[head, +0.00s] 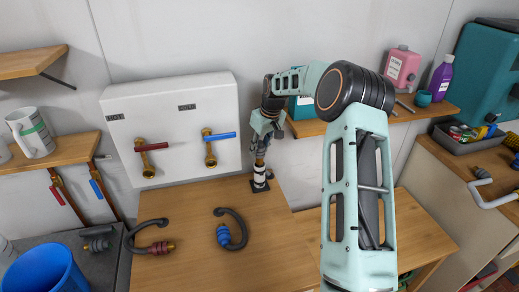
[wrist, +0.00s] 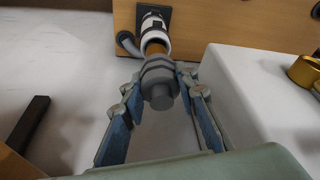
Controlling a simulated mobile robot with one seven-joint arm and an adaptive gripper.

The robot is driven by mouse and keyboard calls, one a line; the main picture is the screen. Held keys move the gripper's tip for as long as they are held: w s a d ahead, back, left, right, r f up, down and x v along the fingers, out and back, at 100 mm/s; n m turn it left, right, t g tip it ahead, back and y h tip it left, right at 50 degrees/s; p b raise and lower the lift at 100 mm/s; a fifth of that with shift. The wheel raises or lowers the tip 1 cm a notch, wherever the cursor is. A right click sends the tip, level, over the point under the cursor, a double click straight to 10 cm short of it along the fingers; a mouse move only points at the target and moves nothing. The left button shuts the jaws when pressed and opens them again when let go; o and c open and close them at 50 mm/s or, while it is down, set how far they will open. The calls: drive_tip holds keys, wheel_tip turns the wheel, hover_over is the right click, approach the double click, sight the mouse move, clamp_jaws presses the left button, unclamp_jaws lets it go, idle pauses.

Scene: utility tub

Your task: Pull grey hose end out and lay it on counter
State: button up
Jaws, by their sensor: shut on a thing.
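My gripper (head: 264,127) is above a white standpipe with a black band (head: 260,178) at the back of the wooden counter (head: 190,225). In the wrist view my gripper (wrist: 160,78) has its two blue fingers closed on the ribbed grey collar of the hose end (wrist: 161,84). A brass-coloured part below the collar lines up with the mouth of the white standpipe (wrist: 154,26). I cannot tell how far it sits inside. A bit of grey hose (wrist: 127,43) curves beside the standpipe. In the head view my gripper mostly hides the collar.
A hose with a red collar (head: 157,248) and one with a blue collar (head: 224,236) lie on the counter. The white wall box (head: 170,115) with red and blue levers stands behind, left of my gripper. The counter's front middle is bare.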

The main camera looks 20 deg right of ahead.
drive_tip(key=shift+r+p, duration=0.55)
drive_tip(key=shift+r, duration=0.55)
drive_tip(key=shift+r, duration=0.15)
drive_tip(key=shift+a, duration=0.1)
